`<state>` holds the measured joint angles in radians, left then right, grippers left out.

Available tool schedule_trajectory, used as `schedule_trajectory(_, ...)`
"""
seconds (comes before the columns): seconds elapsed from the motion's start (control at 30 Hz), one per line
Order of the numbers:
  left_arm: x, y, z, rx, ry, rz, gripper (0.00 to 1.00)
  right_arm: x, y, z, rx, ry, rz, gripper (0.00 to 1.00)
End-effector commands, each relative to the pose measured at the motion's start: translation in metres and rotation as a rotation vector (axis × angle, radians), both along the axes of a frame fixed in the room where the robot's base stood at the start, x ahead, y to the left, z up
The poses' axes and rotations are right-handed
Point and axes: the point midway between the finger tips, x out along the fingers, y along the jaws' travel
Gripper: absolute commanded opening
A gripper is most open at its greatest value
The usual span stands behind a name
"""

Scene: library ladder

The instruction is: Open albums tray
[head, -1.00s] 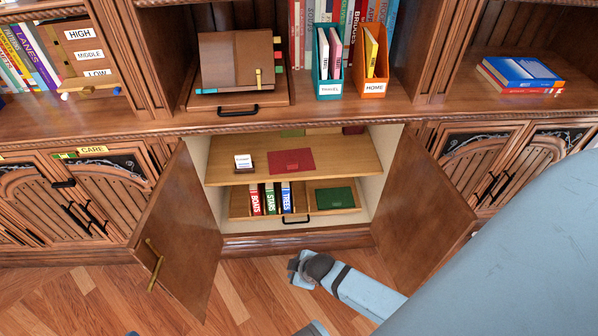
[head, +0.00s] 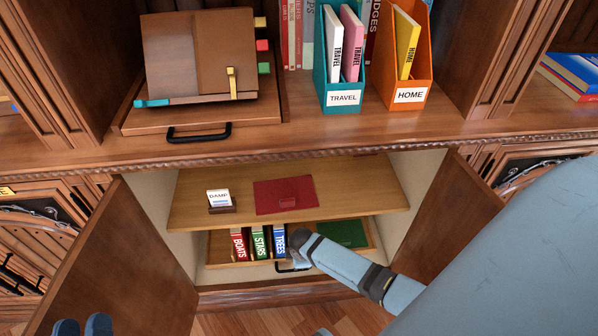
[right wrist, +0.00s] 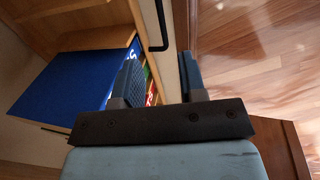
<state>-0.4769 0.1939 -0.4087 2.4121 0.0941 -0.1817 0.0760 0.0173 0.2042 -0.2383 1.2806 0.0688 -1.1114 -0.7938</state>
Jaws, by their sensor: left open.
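The lower tray (head: 219,248) sits inside the open cabinet, holding the BOATS (head: 238,245), STARS (head: 259,244) and TREES (head: 280,242) books and a green album (head: 343,234). Its black handle (head: 283,269) is partly hidden by my right gripper (head: 294,254), which is at the tray front. In the right wrist view, the right gripper's fingers (right wrist: 158,82) are apart, with a pale front edge (right wrist: 168,55) between them and the black handle (right wrist: 161,25) beyond their tips. I cannot tell whether they touch. My left gripper (head: 82,326) is open and empty at the bottom left.
The left door (head: 125,265) and right door (head: 445,220) stand open. The shelf above (head: 355,190) holds a small card stand (head: 219,201) and a red folder (head: 284,194). The counter above carries a brown album (head: 200,55) and two file boxes.

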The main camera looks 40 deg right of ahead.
Motion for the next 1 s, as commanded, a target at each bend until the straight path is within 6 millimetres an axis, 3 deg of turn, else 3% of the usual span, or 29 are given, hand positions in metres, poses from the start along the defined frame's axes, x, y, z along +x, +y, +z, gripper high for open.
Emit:
schedule_trajectory(0.23,-0.001,-0.005,-0.005,-0.022,-0.020,-0.025,0.43,0.005,-0.003,-0.036,0.000,0.003,-0.002,0.38)
schedule_trajectory(0.6,0.002,-0.010,-0.071,0.075,0.168,-0.083,0.43,0.018,-0.011,-0.111,0.000,0.001,-0.002,0.38)
schedule_trajectory(0.8,0.002,-0.011,-0.088,0.110,0.217,-0.102,0.43,0.022,-0.013,-0.131,0.000,0.001,-0.001,0.38)
schedule_trajectory(1.0,0.002,-0.011,-0.091,0.121,0.231,-0.108,0.43,0.023,-0.014,-0.135,0.000,0.000,-0.001,0.38)
